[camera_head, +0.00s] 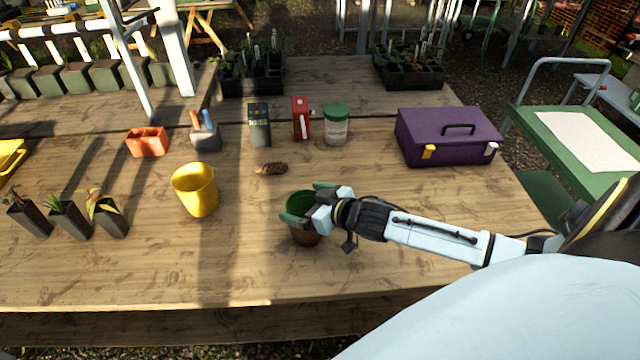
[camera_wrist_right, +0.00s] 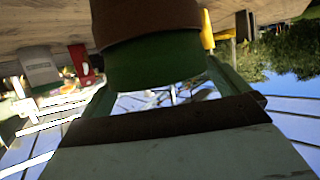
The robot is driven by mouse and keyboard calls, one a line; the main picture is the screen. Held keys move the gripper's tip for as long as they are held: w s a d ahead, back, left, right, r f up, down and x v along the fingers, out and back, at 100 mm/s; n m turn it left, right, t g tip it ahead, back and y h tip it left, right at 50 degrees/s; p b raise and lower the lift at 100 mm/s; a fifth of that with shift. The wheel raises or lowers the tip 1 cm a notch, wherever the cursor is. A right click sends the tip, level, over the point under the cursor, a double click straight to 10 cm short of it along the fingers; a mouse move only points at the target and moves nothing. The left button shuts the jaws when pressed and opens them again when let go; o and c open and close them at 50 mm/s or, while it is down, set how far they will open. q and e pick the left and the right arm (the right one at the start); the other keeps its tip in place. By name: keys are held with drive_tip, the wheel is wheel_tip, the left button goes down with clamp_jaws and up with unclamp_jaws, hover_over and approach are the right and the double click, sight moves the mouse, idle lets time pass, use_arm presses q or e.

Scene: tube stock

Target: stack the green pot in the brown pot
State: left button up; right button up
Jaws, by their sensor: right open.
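The green pot (camera_head: 301,201) sits upright in the brown pot (camera_head: 305,238) near the front middle of the table. Only the green pot's upper part shows above the brown rim. In the right wrist view, which is upside down, the green pot (camera_wrist_right: 155,62) goes into the brown pot (camera_wrist_right: 145,20). My right gripper (camera_head: 307,204) is open, with its green fingers on either side of the green pot's upper part. I cannot tell whether the fingers touch it. My left gripper is out of view.
A yellow pot (camera_head: 196,190) stands to the left, with several potted seedlings beyond it. A pine cone (camera_head: 271,169) lies behind the pots. A purple toolbox (camera_head: 447,136) is at the back right. The table front is clear.

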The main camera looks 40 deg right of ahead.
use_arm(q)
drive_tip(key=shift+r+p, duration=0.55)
use_arm(e)
drive_tip(key=v, duration=1.2)
drive_tip(key=shift+f, duration=0.1)
